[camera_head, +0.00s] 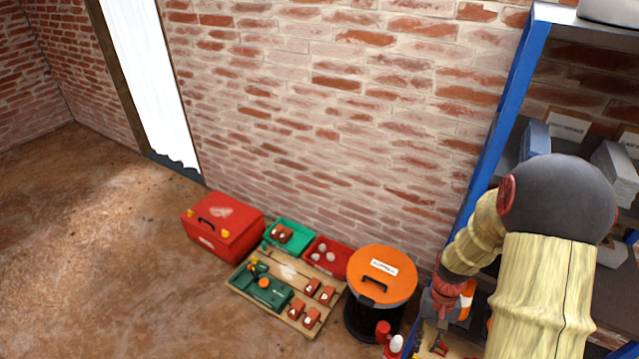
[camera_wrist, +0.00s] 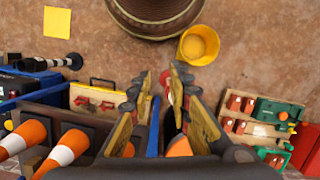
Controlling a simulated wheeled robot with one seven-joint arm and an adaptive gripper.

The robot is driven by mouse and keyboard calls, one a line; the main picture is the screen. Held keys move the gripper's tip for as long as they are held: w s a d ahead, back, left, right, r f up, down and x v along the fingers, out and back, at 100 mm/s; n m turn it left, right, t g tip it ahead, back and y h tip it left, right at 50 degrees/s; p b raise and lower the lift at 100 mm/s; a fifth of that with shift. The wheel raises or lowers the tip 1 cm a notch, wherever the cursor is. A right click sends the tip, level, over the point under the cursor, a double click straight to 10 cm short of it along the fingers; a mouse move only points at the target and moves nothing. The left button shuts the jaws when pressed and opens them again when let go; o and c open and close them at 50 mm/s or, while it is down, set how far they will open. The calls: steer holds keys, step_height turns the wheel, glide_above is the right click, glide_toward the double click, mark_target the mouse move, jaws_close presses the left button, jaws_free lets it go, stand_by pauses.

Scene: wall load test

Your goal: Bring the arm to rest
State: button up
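My arm shows at the right of the head view, with pale yellow sleeves and a dark rounded elbow. Its forearm slopes down and left in front of the blue shelf upright. My gripper (camera_head: 442,298) is low beside the shelf, small and partly hidden in that view. In the wrist view my gripper (camera_wrist: 160,88) has its two fingers apart, with a clear gap between them. Floor, part of a blue bar and something red show through the gap. No object is held between the fingers.
A blue-framed shelf (camera_head: 515,92) stands close by my arm. An orange-lidded black bin (camera_head: 382,274), red toolbox (camera_head: 222,226) and tool board (camera_head: 289,273) line the brick wall. Orange-white cones (camera_wrist: 68,147) and a yellow bucket (camera_wrist: 199,45) show below my wrist. Left floor is clear.

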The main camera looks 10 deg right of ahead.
steer(key=s+a+r+n+t+p, duration=0.1)
steer(key=a+r, duration=0.4)
steer(key=r, duration=0.8)
steer(key=s+a+r+n+t+p, duration=0.1)
steer(key=s+a+r+n+t, duration=0.1)
steer(key=r, duration=1.1)
steer(key=s+a+r+n+t+h+p, duration=0.1)
steer(key=s+a+r+n+t+p, duration=0.1)
steer(key=a+r+t, duration=0.3)
steer(key=s+a+r, duration=0.1)
steer(key=a+r, duration=0.3)
steer(key=r, duration=0.4)
